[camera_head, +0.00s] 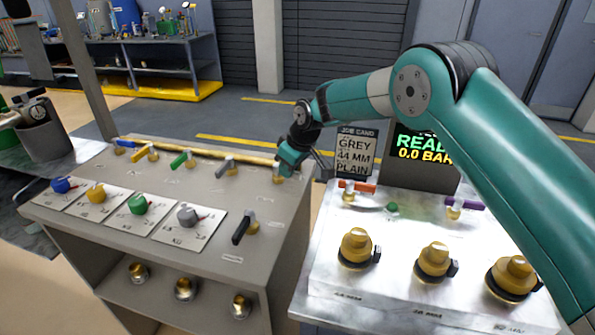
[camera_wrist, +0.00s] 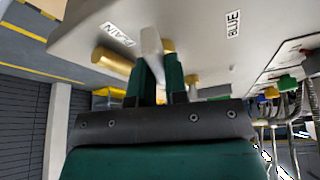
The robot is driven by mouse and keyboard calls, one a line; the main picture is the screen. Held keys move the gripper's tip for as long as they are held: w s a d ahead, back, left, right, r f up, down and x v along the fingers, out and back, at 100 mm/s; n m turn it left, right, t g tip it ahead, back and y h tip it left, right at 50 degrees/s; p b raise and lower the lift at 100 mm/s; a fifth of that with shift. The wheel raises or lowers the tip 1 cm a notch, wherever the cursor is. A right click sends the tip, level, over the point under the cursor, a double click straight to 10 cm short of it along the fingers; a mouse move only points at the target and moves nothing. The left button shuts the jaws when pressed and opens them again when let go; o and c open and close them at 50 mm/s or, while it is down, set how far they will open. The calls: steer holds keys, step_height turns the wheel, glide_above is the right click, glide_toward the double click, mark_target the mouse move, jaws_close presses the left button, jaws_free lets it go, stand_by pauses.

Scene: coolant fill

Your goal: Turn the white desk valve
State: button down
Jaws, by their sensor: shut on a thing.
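My gripper (camera_head: 287,166) is at the far right end of the brass pipe on the grey desk. In the wrist view, its two dark green fingers (camera_wrist: 160,80) are shut on the white desk valve's lever (camera_wrist: 150,42), which sticks out beyond the fingertips. A PLAIN label (camera_wrist: 117,35) is beside it on the desk. In the head view, the gripper hides most of this valve; a bit of its brass body (camera_head: 278,176) shows below. The lever's exact angle is hard to judge.
Blue, yellow, green and grey levered valves stand left along the pipe (camera_head: 205,152). A job card (camera_head: 357,152) reads GREY, 44 MM, PLAIN. The partly hidden display (camera_head: 421,155) shows 0.0 BAR. The metal bench (camera_head: 330,260) is right.

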steer(key=n, duration=0.1)
steer(key=w+n, duration=0.1)
steer(key=shift+w+d+r+n+g+y, duration=0.1)
steer(key=shift+w+r+n+g+y, duration=0.05)
steer(key=shift+r+n+g+y, duration=0.15)
steer(key=shift+n+g, duration=0.3)
steer(key=shift+n, duration=0.2)
steer(key=c, duration=1.1)
jaws_free()
steer(key=shift+a, duration=0.3)
steer(key=shift+c, duration=0.2)
steer(key=shift+d+f, duration=0.15)
steer(key=shift+d, duration=0.1)
steer(key=shift+d+b, duration=0.1)
steer(key=shift+b, duration=0.2)
steer(key=b+v, duration=0.1)
steer(key=v, duration=1.6)
steer(key=shift+w, duration=0.1)
